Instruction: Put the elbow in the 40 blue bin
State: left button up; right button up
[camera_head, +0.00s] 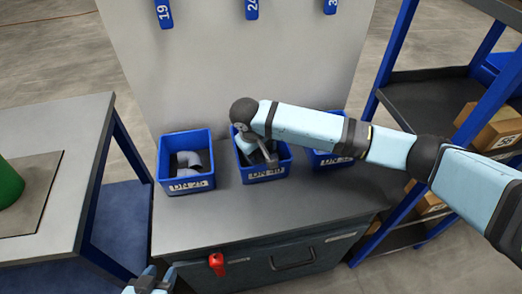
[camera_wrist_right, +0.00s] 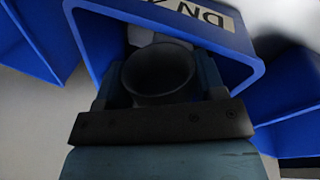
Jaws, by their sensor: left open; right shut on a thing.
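My right gripper (camera_head: 264,156) reaches down into the mouth of the middle blue bin (camera_head: 268,176), whose label looks like DN 40. In the right wrist view the gripper (camera_wrist_right: 160,88) is shut on a dark grey elbow (camera_wrist_right: 160,72), with its round opening facing the camera. The blue bin (camera_wrist_right: 252,72) surrounds it on the far side and right. I cannot tell whether the elbow touches the bin floor. A light grey part shows beyond it. My left gripper (camera_head: 151,280) is open and empty at the bottom edge of the head view, low in front of the cabinet.
A left blue bin (camera_head: 186,182) holds grey elbows. A right blue bin (camera_head: 325,160) is partly hidden by my right arm. The bins stand on a grey cabinet (camera_head: 225,215) with a red item on its front. A side table stands left, a shelf rack (camera_head: 410,90) right.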

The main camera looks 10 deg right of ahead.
jog(key=shift+f+p, duration=0.4)
jog(key=shift+f, duration=0.05)
jog(key=shift+f, duration=0.1)
jog(key=o, duration=0.8)
